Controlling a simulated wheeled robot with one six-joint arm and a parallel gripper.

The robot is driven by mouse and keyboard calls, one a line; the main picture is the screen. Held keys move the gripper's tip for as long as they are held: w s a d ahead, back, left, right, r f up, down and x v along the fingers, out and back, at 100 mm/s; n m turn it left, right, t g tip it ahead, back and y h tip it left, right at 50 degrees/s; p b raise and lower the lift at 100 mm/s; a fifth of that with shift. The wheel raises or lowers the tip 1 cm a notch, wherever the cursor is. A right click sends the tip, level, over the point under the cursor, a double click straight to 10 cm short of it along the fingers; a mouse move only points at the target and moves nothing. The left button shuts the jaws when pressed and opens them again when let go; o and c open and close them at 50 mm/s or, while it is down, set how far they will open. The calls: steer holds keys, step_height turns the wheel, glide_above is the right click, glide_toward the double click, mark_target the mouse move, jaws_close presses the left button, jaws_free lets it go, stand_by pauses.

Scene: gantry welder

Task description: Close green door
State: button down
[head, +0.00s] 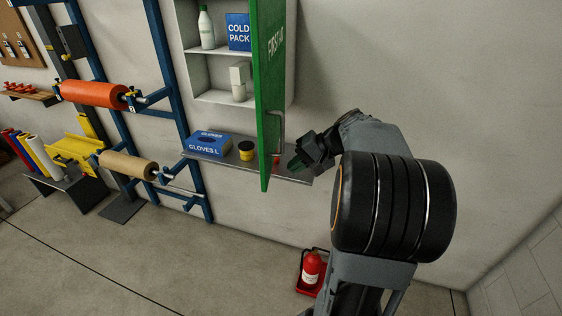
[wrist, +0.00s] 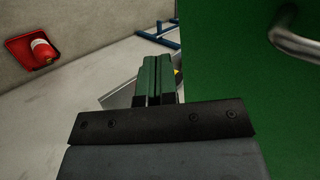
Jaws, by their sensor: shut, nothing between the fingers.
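The green door (head: 270,75), lettered FIRST AID, stands open, sticking out from the white wall cabinet (head: 193,70). A metal handle (head: 281,130) is on its right-hand face. In the wrist view the green door (wrist: 235,85) fills the right side, with its handle (wrist: 297,42) at upper right. My gripper (head: 294,166) is just right of the door's lower part, below the handle. In the wrist view the green fingers of my gripper (wrist: 153,62) are together and empty, close beside the door's edge; I cannot tell whether they touch it.
A shelf (head: 228,160) below the cabinet holds a blue gloves box (head: 208,144) and a yellow-black jar (head: 246,150). A red fire extinguisher (head: 311,268) stands on the floor below. A blue rack (head: 165,70) with rolls stands left. The wall at right is bare.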

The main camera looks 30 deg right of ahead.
steer(key=shift+w+a+p, duration=0.35)
steer(key=shift+w+a, duration=0.25)
steer(key=shift+a, duration=0.25)
steer(key=shift+w+a+p, duration=0.35)
steer(key=shift+w+a, duration=0.25)
steer(key=shift+a, duration=0.25)
